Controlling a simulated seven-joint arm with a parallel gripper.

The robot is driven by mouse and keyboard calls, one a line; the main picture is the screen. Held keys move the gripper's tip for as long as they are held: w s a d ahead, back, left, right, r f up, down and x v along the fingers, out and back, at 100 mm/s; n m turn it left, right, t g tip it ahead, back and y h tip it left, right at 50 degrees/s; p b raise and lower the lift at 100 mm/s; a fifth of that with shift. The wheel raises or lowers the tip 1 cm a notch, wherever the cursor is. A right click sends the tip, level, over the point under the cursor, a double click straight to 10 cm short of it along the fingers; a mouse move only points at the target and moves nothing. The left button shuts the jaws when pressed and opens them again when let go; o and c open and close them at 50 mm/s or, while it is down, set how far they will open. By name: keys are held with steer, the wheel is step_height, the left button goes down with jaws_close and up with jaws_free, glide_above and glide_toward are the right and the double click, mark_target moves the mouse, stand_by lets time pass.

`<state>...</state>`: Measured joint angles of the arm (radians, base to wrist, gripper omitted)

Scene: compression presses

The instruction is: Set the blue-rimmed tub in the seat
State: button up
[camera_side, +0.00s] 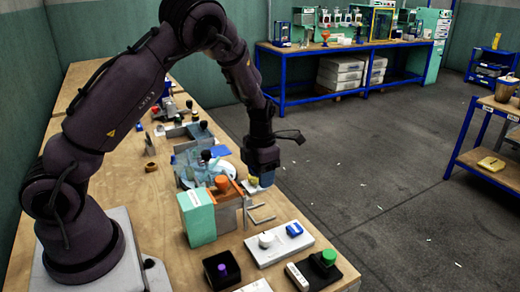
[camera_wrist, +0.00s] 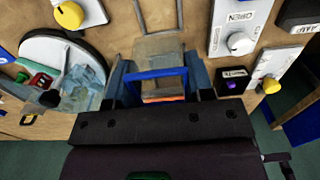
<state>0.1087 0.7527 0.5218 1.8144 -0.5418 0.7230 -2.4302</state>
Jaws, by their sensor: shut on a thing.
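My gripper (camera_wrist: 158,85) is shut on the blue-rimmed tub, whose blue rim (camera_wrist: 155,74) spans between the two fingers in the wrist view. A strip of orange shows inside or below the rim. In the side view my gripper (camera_side: 261,181) points down, low over the bench, beside the teal box; the tub is mostly hidden there. A grey metal U-shaped frame (camera_side: 262,216) lies on the bench just in front of the gripper. It also shows ahead of the tub in the wrist view (camera_wrist: 139,16). I cannot tell for certain which part is the seat.
A teal box (camera_side: 197,218) stands left of the gripper, next to an orange knob (camera_side: 222,183). A white panel with a knob (camera_side: 280,244) and a black box with a purple knob (camera_side: 221,268) stand nearer the camera. A round white plate with clear blocks (camera_wrist: 82,82) is at left.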

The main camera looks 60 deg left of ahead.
steer(key=shift+f, duration=1.1)
steer(key=shift+f, duration=2.9)
steer(key=shift+f, duration=0.75)
steer(key=o, duration=1)
